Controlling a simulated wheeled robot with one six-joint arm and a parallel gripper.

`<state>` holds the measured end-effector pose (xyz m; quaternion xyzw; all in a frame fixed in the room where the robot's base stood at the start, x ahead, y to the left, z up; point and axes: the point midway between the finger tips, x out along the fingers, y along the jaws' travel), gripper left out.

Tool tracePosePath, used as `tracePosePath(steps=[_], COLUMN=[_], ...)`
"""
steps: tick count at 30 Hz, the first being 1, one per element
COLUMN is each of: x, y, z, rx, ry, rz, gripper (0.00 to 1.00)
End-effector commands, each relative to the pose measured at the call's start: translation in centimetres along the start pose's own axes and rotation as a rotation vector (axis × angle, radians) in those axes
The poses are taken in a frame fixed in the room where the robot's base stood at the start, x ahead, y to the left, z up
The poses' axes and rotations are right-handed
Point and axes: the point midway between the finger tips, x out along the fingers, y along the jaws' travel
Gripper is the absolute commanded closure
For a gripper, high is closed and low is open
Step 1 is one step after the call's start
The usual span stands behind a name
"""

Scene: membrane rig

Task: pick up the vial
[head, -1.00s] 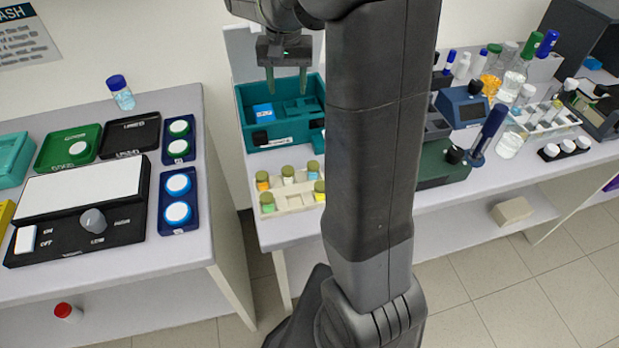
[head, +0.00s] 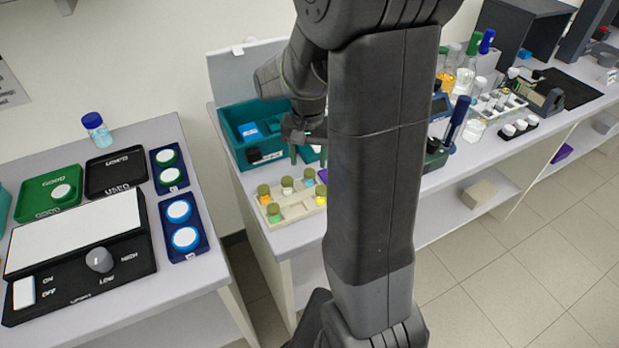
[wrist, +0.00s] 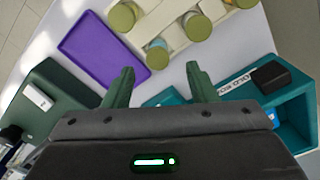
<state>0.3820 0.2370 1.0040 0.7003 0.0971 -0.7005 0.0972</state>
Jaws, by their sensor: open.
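Several small vials with olive caps, among them a blue-labelled one (head: 309,177) and an orange-labelled one (head: 264,194), stand in a cream rack (head: 297,213) at the front of the middle bench. Which one the task means I cannot tell. My gripper (head: 308,157) is open and empty, just behind the rack, above the bench by the teal box. In the wrist view my gripper's two green fingers (wrist: 159,75) are apart with bare bench between them. The nearest vial cap (wrist: 157,53) lies just beyond the fingertips, not between them.
A teal box (head: 237,150) stands behind the rack and shows close to the fingers in the wrist view (wrist: 290,95). A purple tray (wrist: 103,47) lies beside the rack. My arm hides part of the bench. The left bench holds a hotplate (head: 80,235) and coloured trays.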

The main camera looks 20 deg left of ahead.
Motion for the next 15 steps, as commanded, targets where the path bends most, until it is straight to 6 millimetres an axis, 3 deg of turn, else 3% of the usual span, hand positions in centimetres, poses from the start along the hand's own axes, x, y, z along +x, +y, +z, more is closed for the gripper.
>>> tracePosePath(steps=[10,15], x=[4.2,5.3], y=[0.3,0.3], z=[0.2,0.1], rx=[0.000,0.000], ry=[-0.004,-0.001], rz=[0.003,0.001], gripper=[0.48,0.48])
